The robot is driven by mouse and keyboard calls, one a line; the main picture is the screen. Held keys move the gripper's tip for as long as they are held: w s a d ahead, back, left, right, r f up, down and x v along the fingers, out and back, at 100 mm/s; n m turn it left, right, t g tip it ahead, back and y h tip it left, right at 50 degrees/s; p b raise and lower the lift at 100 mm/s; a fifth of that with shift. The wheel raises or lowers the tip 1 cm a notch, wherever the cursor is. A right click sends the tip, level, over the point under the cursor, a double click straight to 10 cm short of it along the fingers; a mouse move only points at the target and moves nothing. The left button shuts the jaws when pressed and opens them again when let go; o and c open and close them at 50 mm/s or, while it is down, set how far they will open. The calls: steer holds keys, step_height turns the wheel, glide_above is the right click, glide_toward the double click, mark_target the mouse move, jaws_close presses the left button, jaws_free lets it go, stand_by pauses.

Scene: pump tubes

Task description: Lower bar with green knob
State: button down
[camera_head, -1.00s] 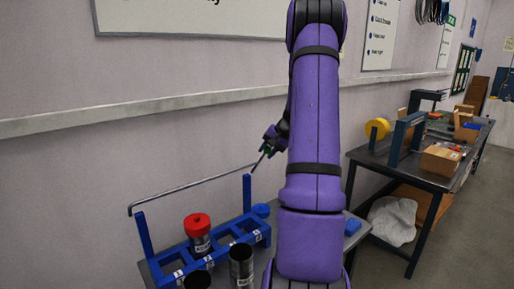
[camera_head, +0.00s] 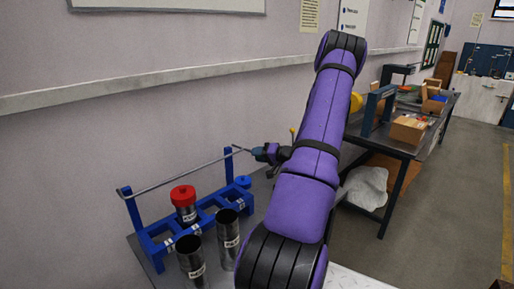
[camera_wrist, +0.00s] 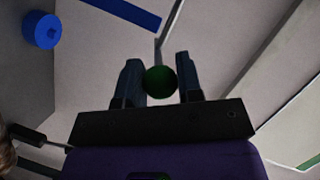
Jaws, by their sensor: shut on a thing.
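The thin grey bar (camera_head: 175,174) spans the two upright posts of the blue rack (camera_head: 165,247), and a short rod leads from its right end to my gripper (camera_head: 258,153). The green knob (camera_wrist: 160,82) sits between my gripper's two fingers (camera_wrist: 158,70) in the wrist view, and the fingers are shut on it. In the head view my gripper hides the knob. My gripper is just right of the right post, at about the height of its top.
A red-capped tube (camera_head: 184,203) stands in the rack. Open dark tubes (camera_head: 191,258) stand in front. A blue cap (camera_head: 243,181) lies by the right post and shows in the wrist view (camera_wrist: 42,30). A second table (camera_head: 405,145) with boxes is at right.

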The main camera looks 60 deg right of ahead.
steer(key=shift+f+n+t, duration=0.3)
steer(key=shift+f+t, duration=0.4)
steer(key=shift+f, duration=0.5)
steer(key=c, duration=0.8)
jaws_free()
steer(key=s, duration=0.7)
steer(key=s+r, duration=0.1)
steer(key=s, duration=0.2)
steer(key=shift+s+d, duration=0.35)
steer(key=shift+s, duration=0.05)
